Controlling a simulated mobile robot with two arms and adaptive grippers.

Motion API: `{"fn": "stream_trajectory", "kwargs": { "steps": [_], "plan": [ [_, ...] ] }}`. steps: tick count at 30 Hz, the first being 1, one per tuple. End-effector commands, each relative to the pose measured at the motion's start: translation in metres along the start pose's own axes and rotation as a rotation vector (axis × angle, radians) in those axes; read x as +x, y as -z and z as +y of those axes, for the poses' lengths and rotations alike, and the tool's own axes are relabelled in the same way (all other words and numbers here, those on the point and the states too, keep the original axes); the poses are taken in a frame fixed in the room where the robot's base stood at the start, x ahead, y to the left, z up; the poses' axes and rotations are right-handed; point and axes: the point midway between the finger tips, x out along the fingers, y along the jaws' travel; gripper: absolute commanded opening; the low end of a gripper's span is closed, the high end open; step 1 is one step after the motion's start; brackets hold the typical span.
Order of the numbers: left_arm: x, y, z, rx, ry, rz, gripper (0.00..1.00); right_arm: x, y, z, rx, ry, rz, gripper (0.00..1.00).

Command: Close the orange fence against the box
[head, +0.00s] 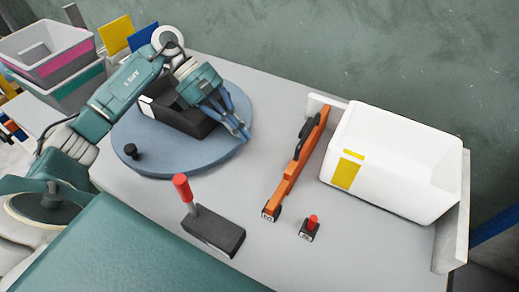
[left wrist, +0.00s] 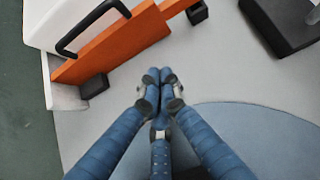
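The orange fence (head: 290,175) is a long bar with a black handle (head: 306,135) on the table. It stands at a slant: its far end is close to the white box (head: 385,200), and its near end is clearly apart from it. My left gripper (head: 243,130) is left of the fence, above the edge of the blue round plate, not touching the fence. In the left wrist view its fingertips (left wrist: 161,85) are together with nothing between them; the fence (left wrist: 115,45) and handle lie beyond. My right gripper is not in view.
A small red button (head: 312,222) on a black base stands between the fence's near end and the box. A black block with a red lever (head: 213,232) stands at the front. A black fixture (head: 180,118) sits on the blue round plate (head: 150,160). Stacked bins (head: 65,85) stand far left.

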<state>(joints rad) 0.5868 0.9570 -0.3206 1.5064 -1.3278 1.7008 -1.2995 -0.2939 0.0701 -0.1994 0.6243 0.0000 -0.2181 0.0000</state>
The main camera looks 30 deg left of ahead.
Motion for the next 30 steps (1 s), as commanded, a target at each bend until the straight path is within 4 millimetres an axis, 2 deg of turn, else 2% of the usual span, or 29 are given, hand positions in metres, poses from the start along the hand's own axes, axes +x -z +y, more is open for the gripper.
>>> {"fn": "stream_trajectory", "kwargs": {
  "steps": [6, 14, 16, 21, 30],
  "plan": [
    [0.04, -0.004, -0.002, 0.0, 0.006, -0.004, 0.0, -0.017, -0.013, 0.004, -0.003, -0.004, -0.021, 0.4],
    [0.092, -0.006, -0.001, 0.001, 0.003, -0.004, 0.0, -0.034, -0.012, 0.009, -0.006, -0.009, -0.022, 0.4],
    [0.099, -0.017, -0.001, 0.002, 0.002, -0.004, 0.0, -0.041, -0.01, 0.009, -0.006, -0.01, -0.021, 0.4],
    [0.112, -0.027, -0.001, 0.0, 0.001, -0.001, 0.0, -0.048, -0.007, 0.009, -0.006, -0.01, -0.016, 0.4],
    [0.118, -0.029, 0.0, -0.001, 0.0, 0.001, 0.0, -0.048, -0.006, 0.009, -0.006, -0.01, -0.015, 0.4]
  ]
}}
